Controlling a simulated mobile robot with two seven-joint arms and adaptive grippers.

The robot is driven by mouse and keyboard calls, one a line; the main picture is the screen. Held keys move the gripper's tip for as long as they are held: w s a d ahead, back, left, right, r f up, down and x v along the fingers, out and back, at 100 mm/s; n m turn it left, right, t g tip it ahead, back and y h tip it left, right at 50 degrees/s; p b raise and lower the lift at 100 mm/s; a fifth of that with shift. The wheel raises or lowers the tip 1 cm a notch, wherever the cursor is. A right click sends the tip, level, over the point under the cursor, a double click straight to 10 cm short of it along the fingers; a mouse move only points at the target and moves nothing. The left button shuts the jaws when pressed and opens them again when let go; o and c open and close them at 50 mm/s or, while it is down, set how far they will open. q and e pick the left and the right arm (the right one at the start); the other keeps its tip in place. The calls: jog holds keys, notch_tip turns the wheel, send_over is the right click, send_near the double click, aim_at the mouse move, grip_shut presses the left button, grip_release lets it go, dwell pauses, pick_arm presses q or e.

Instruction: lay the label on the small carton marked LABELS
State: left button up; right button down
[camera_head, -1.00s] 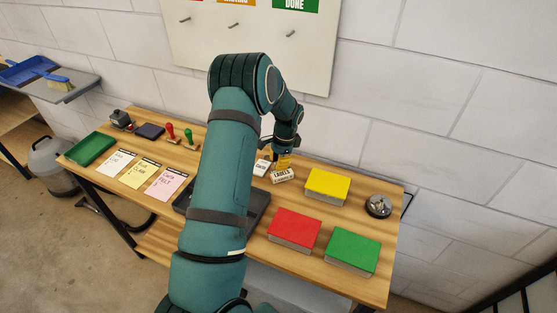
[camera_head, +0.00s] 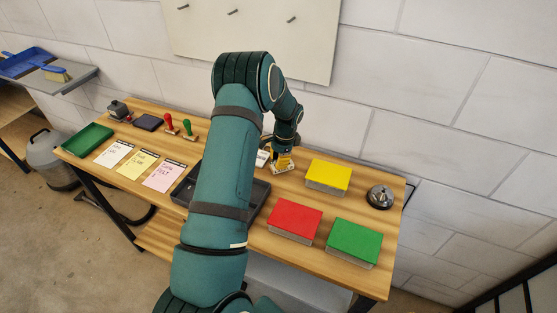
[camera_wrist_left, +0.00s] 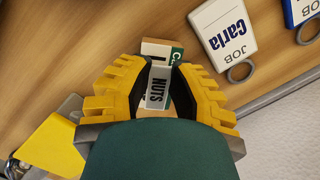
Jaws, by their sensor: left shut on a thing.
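The label, a white piece printed NUTS (camera_wrist_left: 157,88), is pinched between the yellow fingers of my left gripper (camera_wrist_left: 157,92) in the left wrist view. In the head view this gripper (camera_head: 282,157) is low over the small carton (camera_head: 284,169), and its fingers hide much of the carton. In the left wrist view the carton (camera_wrist_left: 156,43) shows partly behind the label, with brown and white faces. I cannot tell whether the label touches it. My right gripper is not in view.
A yellow box (camera_head: 328,175), a red box (camera_head: 296,219) and a green box (camera_head: 353,240) stand to the right, with a bell (camera_head: 380,196). A dark tray (camera_head: 259,197) is partly behind my arm.

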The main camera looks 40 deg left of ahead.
pick_arm(q)
jog(key=o, duration=0.8)
jog(key=shift+c, duration=0.2)
notch_tip(320, 180, up, 17)
jog(key=w+d+p, duration=0.1)
jog(key=p, duration=0.2)
jog(key=shift+w+p, duration=0.25)
jog(key=shift+p, duration=0.1)
jog(key=shift+d+f, duration=0.1)
dwell(0.9)
